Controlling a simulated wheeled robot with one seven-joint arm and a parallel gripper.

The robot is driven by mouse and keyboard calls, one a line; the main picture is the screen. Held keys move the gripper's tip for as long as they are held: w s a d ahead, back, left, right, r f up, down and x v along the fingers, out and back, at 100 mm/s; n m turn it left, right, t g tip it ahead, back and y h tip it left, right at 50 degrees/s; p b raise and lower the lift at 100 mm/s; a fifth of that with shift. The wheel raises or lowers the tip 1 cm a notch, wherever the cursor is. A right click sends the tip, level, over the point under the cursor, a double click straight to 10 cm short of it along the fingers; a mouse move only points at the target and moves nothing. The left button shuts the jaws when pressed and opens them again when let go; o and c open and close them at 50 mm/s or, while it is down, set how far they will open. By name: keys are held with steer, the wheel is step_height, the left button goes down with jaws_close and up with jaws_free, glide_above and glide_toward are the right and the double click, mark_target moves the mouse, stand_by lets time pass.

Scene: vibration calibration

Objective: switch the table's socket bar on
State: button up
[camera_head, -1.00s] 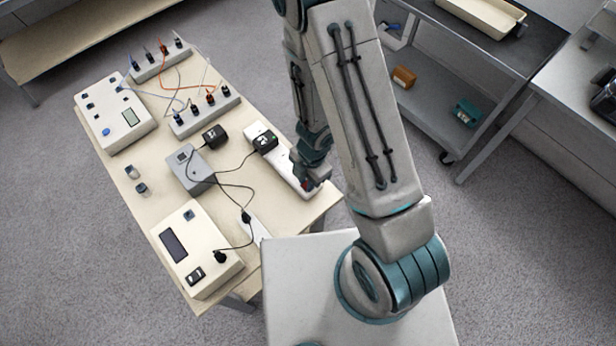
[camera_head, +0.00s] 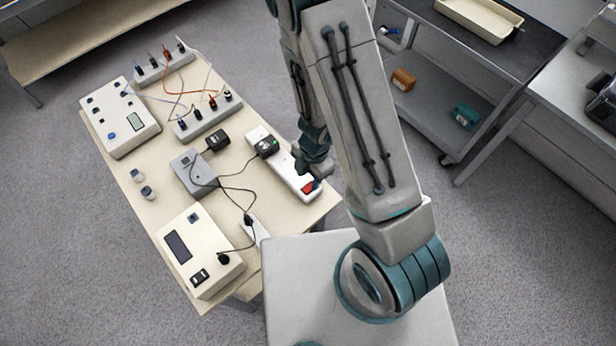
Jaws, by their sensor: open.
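The white socket bar (camera_head: 285,172) lies along the right edge of the beige table (camera_head: 150,222). A black plug adapter (camera_head: 266,147) sits in it towards its far end. Its red rocker switch (camera_head: 308,187) shows at the near end and looks bright red; I cannot tell for sure whether it is lit. My gripper (camera_head: 314,180) is just above and beside the switch, pointing down. The fingers are small and partly merge with the wrist in this view, but they are open and hold nothing visible. I cannot tell whether a fingertip touches the bar.
Another instrument (camera_head: 120,117) and terminal strips with coloured leads are farther back. A grey cart (camera_head: 440,105) stands right of my arm.

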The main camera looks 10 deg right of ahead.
mark_target(311, 182)
step_height(311, 182, up, 10)
steer(key=d+p, duration=0.1)
steer(key=p, duration=0.3)
steer(key=shift+w+f, duration=0.15)
steer(key=shift+w, duration=0.2)
steer(key=w+d+r+m+t+b, duration=0.2)
steer(key=w+d+r+m+t, duration=0.1)
steer(key=w+r+m+t, duration=0.45)
steer(key=w+d+r+m+h+b, duration=0.1)
steer(key=w+d+r+m+h, duration=0.2)
steer(key=d+r+m, duration=0.3)
steer(key=s+d+r+m+g+h+b, duration=0.1)
steer(key=s+d+r+m+b, duration=0.1)
steer(key=s+d+r+m, duration=0.4)
steer(key=s+a+r+m+g+y+b, duration=0.1)
steer(key=s+a+m, duration=0.4)
steer(key=s, duration=0.6)
steer(key=shift+s+a+r+g+y, duration=0.45)
steer(key=shift+a+r+y, duration=0.35)
steer(key=shift+a+r, duration=0.1)
